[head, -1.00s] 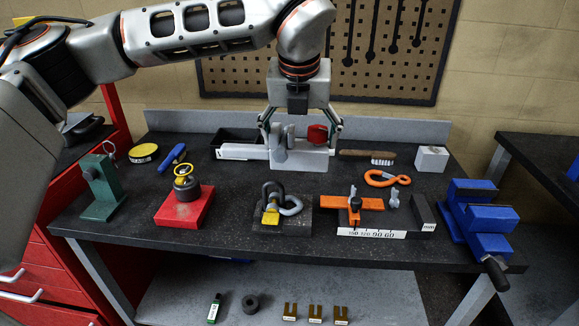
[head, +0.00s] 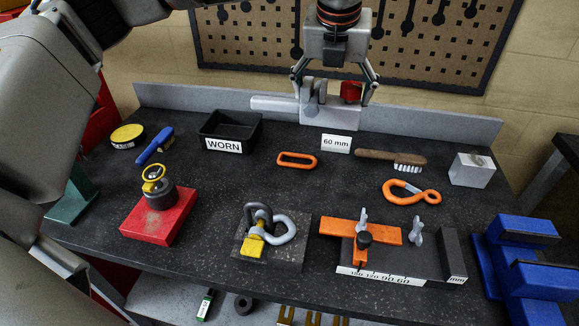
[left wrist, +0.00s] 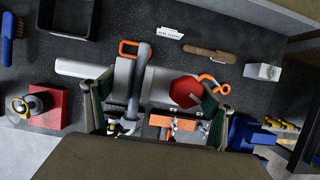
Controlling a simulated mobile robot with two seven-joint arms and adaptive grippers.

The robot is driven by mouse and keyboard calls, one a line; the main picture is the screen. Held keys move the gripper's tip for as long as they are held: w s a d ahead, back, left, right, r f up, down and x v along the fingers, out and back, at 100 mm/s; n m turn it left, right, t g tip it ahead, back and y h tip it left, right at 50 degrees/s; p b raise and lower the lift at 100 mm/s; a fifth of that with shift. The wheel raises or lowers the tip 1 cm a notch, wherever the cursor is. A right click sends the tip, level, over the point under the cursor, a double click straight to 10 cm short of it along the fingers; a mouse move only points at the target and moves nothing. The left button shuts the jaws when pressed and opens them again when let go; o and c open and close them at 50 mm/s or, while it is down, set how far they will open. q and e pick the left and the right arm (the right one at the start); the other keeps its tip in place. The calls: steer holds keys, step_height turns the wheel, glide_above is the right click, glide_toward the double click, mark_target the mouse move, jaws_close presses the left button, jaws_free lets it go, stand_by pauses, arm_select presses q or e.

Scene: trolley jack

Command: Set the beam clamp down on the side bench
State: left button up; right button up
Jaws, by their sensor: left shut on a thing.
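My left gripper (head: 334,80) is shut on a pale grey piece with a long bar to the left, a darker grey lever and a red knob. I take it as the beam clamp (head: 333,116). It is held above the back of the dark workbench. The left wrist view shows the beam clamp (left wrist: 158,88) between the fingers (left wrist: 156,108), its red knob at the right finger. A second dark-topped bench, seemingly the side bench (head: 567,150), shows only partly at the right edge. My right gripper is not in view.
The workbench (head: 200,275) holds a black WORN tray (head: 231,132), an orange link (head: 297,159), a brush (head: 392,157), an orange hook (head: 411,192), a red block (head: 160,215), shackles (head: 268,235), an orange clamp-like fixture (head: 365,233) and a blue vise (head: 525,260). A pegboard (head: 345,40) stands behind.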

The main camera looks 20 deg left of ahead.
arm_select(q)
steer(key=shift+w+f, duration=0.1)
steer(key=shift+w, duration=0.05)
step_height(320, 180, down, 19)
steer(key=shift+f+p, duration=0.2)
steer(key=shift+p, duration=0.2)
stand_by(0.3)
steer(key=shift+f, duration=0.1)
steer(key=o, duration=1.9)
steer(key=shift+f, duration=0.1)
steer(key=b+v, duration=0.1)
steer(key=v, duration=1.1)
